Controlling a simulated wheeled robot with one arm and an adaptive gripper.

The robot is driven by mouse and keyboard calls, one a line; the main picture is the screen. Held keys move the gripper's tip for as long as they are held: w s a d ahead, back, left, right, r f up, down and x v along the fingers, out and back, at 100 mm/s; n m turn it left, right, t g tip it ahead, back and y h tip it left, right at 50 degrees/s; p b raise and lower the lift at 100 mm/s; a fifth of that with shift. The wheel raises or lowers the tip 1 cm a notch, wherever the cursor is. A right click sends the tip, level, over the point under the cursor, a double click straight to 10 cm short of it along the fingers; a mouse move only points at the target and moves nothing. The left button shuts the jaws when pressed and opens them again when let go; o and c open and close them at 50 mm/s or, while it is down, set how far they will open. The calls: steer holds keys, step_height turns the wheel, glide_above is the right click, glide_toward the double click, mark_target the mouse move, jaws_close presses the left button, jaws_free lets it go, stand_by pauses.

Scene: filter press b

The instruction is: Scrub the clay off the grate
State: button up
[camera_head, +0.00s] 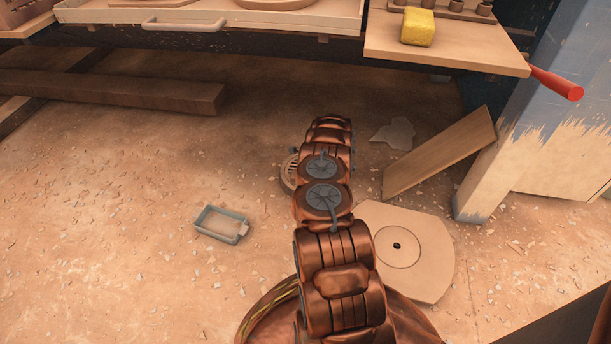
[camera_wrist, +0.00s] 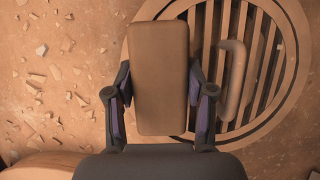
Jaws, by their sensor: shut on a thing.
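The round grate (camera_wrist: 292,92) with dark slots fills the right of the wrist view. In the head view the grate (camera_head: 288,173) lies on the floor, mostly hidden behind my arm. My gripper (camera_wrist: 160,78) is shut on a plain brown block (camera_wrist: 160,45), which covers the grate's left part. I cannot tell whether the block touches the grate. A rounded upright bar (camera_wrist: 233,80) lies over the slots; I cannot tell whether it is a handle or clay. The grate is dusty brown, and clay is hard to tell from its surface. My gripper is hidden in the head view.
Left of my arm a small grey tray (camera_head: 222,224) sits on the rubble-strewn floor. On the right are a round-centred plate (camera_head: 425,250), a leaning board (camera_head: 440,152) and a post (camera_head: 510,165). A yellow sponge (camera_head: 418,27) is on the bench (camera_head: 455,52) above.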

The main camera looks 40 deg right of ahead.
steer(key=shift+w+a+f, duration=0.15)
steer(key=shift+w+a, duration=0.05)
steer(key=shift+w, duration=0.3)
steer(key=shift+w+d+f+b, duration=0.15)
steer(key=shift+w+d+b, duration=0.1)
steer(key=shift+d+b, duration=0.2)
steer(key=shift+w+d+f+b, duration=0.1)
steer(key=shift+w+d+b, duration=0.55)
steer(key=shift+d+b, duration=0.35)
steer(key=shift+w+d+r+b, duration=0.25)
steer(key=shift+d+r+b, duration=0.05)
steer(key=shift+d+r, duration=0.05)
steer(key=shift+w+d+r+p, duration=0.15)
steer(key=shift+r+p, duration=0.1)
steer(key=shift+r, duration=0.55)
steer(key=shift+w+d+r+p, duration=0.1)
steer(key=shift+r+p, duration=0.15)
steer(key=shift+r, duration=0.55)
steer(key=shift+c, duration=1)
steer(key=r, duration=0.1)
steer(key=r+p, duration=0.1)
steer(key=shift+s+a+r, duration=0.3)
steer(key=shift+a, duration=0.1)
